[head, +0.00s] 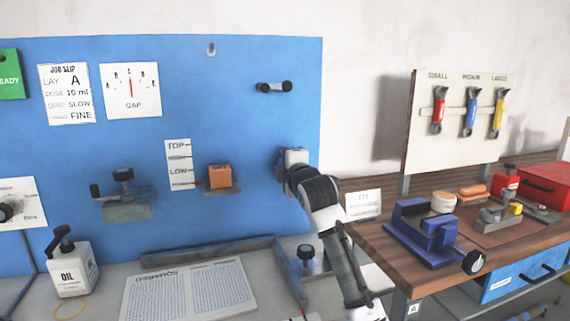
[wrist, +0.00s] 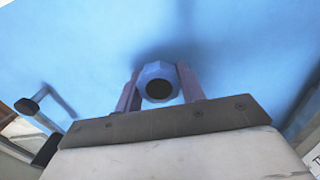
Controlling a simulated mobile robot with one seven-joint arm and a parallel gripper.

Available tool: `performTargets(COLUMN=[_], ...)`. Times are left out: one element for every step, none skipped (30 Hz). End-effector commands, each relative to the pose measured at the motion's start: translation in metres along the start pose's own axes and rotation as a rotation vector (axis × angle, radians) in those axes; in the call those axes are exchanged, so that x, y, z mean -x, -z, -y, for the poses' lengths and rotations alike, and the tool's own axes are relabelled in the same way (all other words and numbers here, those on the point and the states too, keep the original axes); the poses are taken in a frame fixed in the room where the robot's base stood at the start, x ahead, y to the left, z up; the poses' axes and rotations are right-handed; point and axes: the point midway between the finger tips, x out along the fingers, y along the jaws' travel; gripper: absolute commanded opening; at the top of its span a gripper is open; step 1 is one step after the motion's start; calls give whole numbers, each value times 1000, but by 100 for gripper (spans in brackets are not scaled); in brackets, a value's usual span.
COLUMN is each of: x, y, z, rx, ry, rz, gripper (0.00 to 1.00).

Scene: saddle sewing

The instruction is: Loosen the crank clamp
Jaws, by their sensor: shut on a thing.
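My gripper (wrist: 160,86) is at the blue panel, with its two fingers either side of a grey-blue faceted knob with a dark round centre (wrist: 158,89). It is shut on this knob. In the head view my gripper (head: 294,158) is near the panel's right edge, and its own hand hides the knob. I cannot tell whether the knob belongs to the crank clamp. A dark crank-like bar with round ends (head: 273,87) is higher on the panel. A grey fixture with a black knob and a side handle (head: 128,204) is at left.
An orange block (head: 220,176) sits on a small shelf left of my gripper. A clamp-like base with a black knob (head: 305,254) stands below. An oil bottle (head: 73,268) is at left. The wooden bench (head: 440,277) at right holds a blue fixture (head: 422,233) and small parts.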

Motion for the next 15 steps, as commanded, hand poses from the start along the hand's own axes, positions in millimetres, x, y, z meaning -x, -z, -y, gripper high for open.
performTargets(x=[0,0,0,0,0,0,0,0,0,0,0,0,0,0,0], y=[0,0,0,0,0,0,0,0,0,0,0,0,0,0,0], z=[1,1,1,1,1,1,1,1,1,1,1,1,1,1,1], rx=[0,0,0,0,-1,-1,-1,-1,-1,-1,-1,-1,-1,-1,-1], ry=[2,2,2,2,2,2,2,2,2,2,2,2,2,1,1], rz=[0,0,0,0,-1,-1,-1,-1,-1,-1,-1,-1,-1,0,0], gripper=[16,16,16,16,16,16,16,16,43,47,51,56,60,61,61])
